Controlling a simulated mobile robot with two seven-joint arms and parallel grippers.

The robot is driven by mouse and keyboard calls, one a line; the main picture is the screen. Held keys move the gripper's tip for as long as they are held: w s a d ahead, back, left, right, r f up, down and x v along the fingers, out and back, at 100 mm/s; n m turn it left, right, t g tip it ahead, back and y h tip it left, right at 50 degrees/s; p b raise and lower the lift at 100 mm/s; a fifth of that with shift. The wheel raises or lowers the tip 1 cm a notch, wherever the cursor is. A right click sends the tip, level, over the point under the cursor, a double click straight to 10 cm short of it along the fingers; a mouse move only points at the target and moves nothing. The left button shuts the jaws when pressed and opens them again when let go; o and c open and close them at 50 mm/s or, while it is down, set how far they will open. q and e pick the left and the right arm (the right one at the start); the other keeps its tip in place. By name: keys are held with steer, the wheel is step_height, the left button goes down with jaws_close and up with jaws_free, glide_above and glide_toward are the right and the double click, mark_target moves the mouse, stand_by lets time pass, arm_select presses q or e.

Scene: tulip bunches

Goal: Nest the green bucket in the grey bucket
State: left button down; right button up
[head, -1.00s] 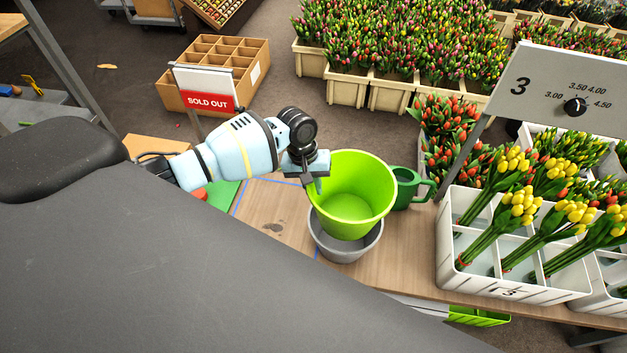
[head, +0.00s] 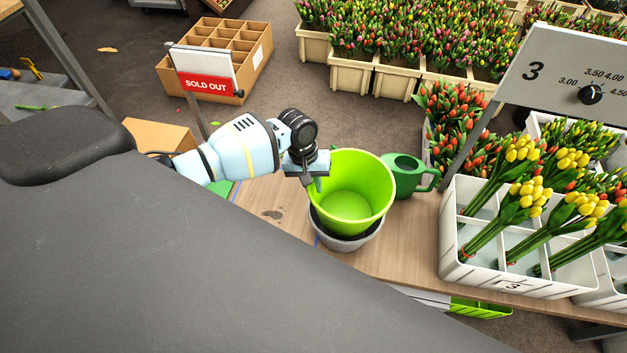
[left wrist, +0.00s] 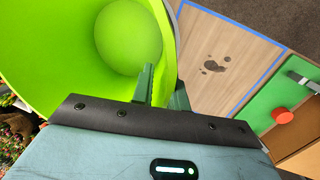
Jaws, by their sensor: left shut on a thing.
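The bright green bucket (head: 350,183) is upright, its lower part inside the mouth of the grey bucket (head: 344,243). The grey bucket stands on the wooden table, and its rim shows below and around the green wall. How deep the green base sits is hidden. My left gripper (head: 318,181) is shut on the left rim of the green bucket. In the left wrist view, the fingers (left wrist: 163,92) straddle the wall of the green bucket (left wrist: 130,40), one inside and one outside. My right gripper is not in view.
A dark green watering can (head: 405,176) stands close to the right of the green bucket. A white crate (head: 495,280) with yellow tulips is farther right on the table (head: 385,255). A SOLD OUT sign (head: 208,85) stands behind my left arm. Bare wood lies left of the buckets.

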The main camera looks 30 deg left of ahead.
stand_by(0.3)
arm_select(q)
steer(key=c, duration=1.3)
jaws_free()
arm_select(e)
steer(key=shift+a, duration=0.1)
arm_select(q)
steer(key=p+v, duration=0.1)
steer(key=v, duration=0.5)
steer(key=shift+a+r, duration=0.1)
steer(key=shift+r, duration=0.1)
steer(key=shift+a+r, duration=0.15)
steer(key=shift+r, duration=0.45)
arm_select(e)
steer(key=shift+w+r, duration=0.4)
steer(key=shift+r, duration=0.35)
